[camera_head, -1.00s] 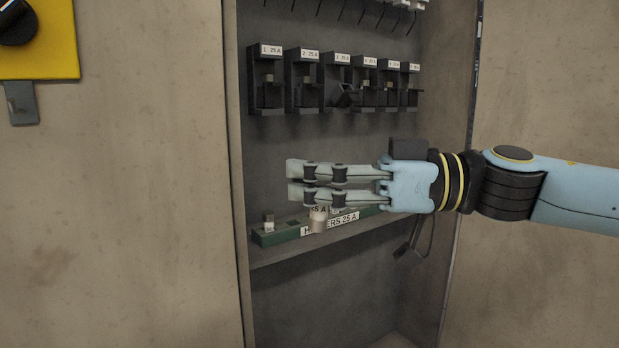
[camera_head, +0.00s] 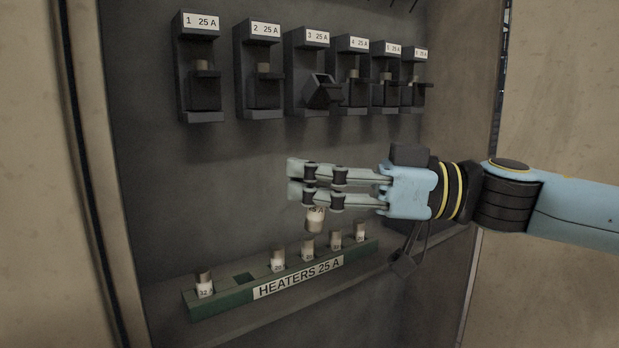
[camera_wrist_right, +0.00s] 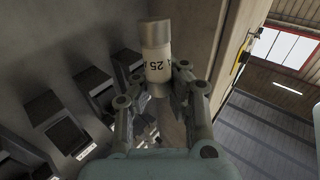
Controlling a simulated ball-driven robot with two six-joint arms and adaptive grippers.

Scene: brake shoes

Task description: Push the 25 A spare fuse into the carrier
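My right gripper (camera_head: 302,180) is shut on a pale fuse with metal caps. The fuse (camera_head: 315,220) hangs below the fingers in the head view. In the right wrist view the fuse (camera_wrist_right: 157,58) stands between the fingers and its print reads 25 A. The carrier of holder 3 (camera_head: 322,91) is tilted out of its holder, above the gripper in the picture. Whether anything sits in that carrier is too small to tell. The carriers in the neighbouring holders look upright. My left gripper is not in view.
A green rack (camera_head: 222,303) labelled HEATERS 25 A stands on the cabinet shelf below, with several fuses upright and one empty slot (camera_head: 245,279). The side wall (camera_head: 465,90) of the cabinet is at the right. A dark handle-like part (camera_head: 403,262) hangs under my gripper.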

